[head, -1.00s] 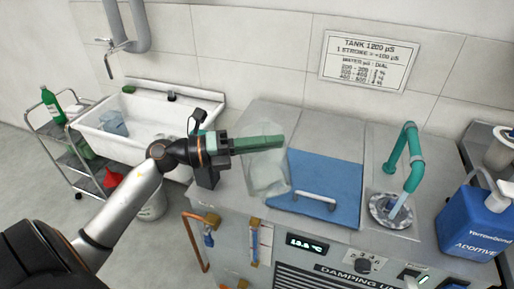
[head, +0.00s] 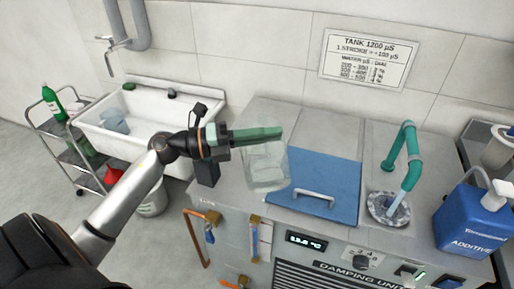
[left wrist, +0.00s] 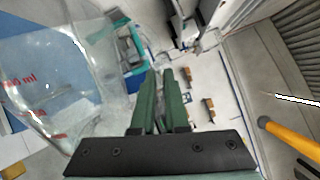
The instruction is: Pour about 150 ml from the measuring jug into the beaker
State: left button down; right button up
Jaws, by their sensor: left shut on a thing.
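My left gripper (head: 278,133) comes in from the left above the tank top and is shut. It also shows in the left wrist view (left wrist: 168,76), its green fingers close together. A clear vessel (head: 263,170), seemingly the measuring jug, hangs beside and below the fingers. In the left wrist view the jug (left wrist: 45,75) fills the left side and bears red marks. Its grip point and contents are hard to make out. I cannot identify a separate beaker for sure; a clear bluish vessel (head: 113,121) stands in the sink. My right gripper is not in view.
A blue lid (head: 325,180) with a metal handle lies right of the jug. A teal spout (head: 410,150) runs water over a round drain (head: 388,209). A blue additive can (head: 472,222) stands at right. The white sink (head: 150,95) and a trolley are at left.

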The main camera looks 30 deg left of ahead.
aim_at(265, 120)
pick_arm(q)
jog(key=shift+w+a+r+n+p, duration=0.45)
jog(key=shift+w+a+p, duration=0.1)
jog(key=shift+w+p, duration=0.1)
dwell(0.8)
jog(key=shift+r, duration=0.15)
jog(key=shift+w+a+r+n+p, duration=0.5)
jog(key=shift+n+p, duration=0.25)
jog(key=shift+p, duration=0.3)
dwell(0.7)
jog(key=shift+f, duration=0.1)
